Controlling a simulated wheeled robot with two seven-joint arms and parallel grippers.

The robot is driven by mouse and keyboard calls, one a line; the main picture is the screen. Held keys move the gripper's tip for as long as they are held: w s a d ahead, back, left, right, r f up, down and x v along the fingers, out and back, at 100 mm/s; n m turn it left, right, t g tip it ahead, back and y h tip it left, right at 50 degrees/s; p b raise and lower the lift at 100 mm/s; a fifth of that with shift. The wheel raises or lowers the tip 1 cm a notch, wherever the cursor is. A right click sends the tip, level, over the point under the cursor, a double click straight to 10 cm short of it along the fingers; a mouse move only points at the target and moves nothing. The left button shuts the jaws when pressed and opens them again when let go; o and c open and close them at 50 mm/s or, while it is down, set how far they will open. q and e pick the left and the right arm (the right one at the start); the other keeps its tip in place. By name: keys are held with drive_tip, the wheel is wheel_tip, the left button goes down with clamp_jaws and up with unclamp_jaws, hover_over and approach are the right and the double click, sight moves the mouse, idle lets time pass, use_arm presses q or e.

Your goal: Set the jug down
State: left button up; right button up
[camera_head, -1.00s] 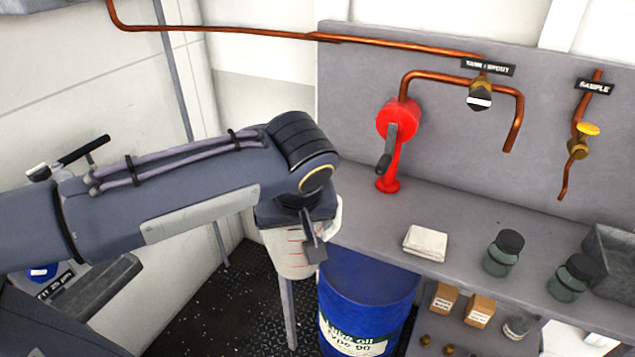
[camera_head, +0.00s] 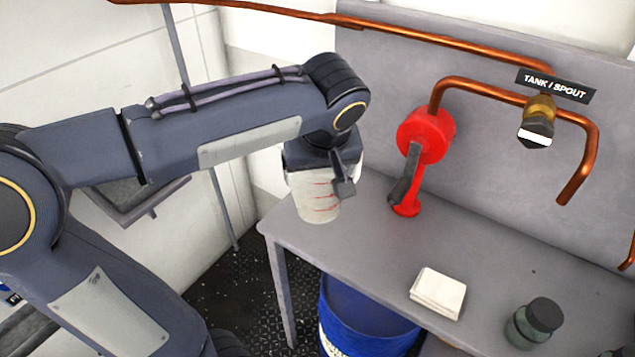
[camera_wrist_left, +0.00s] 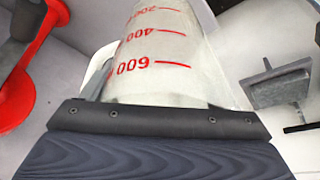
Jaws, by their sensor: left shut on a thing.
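The jug (camera_head: 318,200) is pale and translucent with red graduation marks. It is upright at the left end of the grey bench (camera_head: 385,250), left of the red hand pump (camera_head: 425,135). My left gripper (camera_head: 330,172) is shut on its upper part; one dark finger shows on the near side. The jug's base appears over the bench top; I cannot tell whether it touches. The wrist view shows the jug's wall (camera_wrist_left: 155,65) with its marks, behind the dark gripper (camera_wrist_left: 160,120). The right gripper is not in view.
A folded white cloth (camera_head: 437,293) and a dark-capped bottle (camera_head: 535,322) are on the bench. A copper spout (camera_head: 575,190) hangs at the right. A blue drum (camera_head: 360,325) stands below the bench. Bare bench top lies between jug and cloth.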

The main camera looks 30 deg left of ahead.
use_arm(q)
drive_tip(key=shift+w+a+f, duration=0.75)
drive_tip(key=shift+w+f, duration=0.4)
drive_tip(key=shift+f, duration=0.6)
drive_tip(key=shift+w+a+f, duration=0.75)
drive_tip(key=shift+w+f, duration=0.35)
drive_tip(key=shift+f, duration=0.6)
drive_tip(key=shift+w+a+f, duration=0.75)
drive_tip(key=shift+w+f, duration=0.4)
drive_tip(key=shift+f, duration=0.6)
drive_tip(key=shift+f+b, duration=0.15)
drive_tip(key=shift+b, duration=0.2)
drive_tip(key=o, duration=1.1)
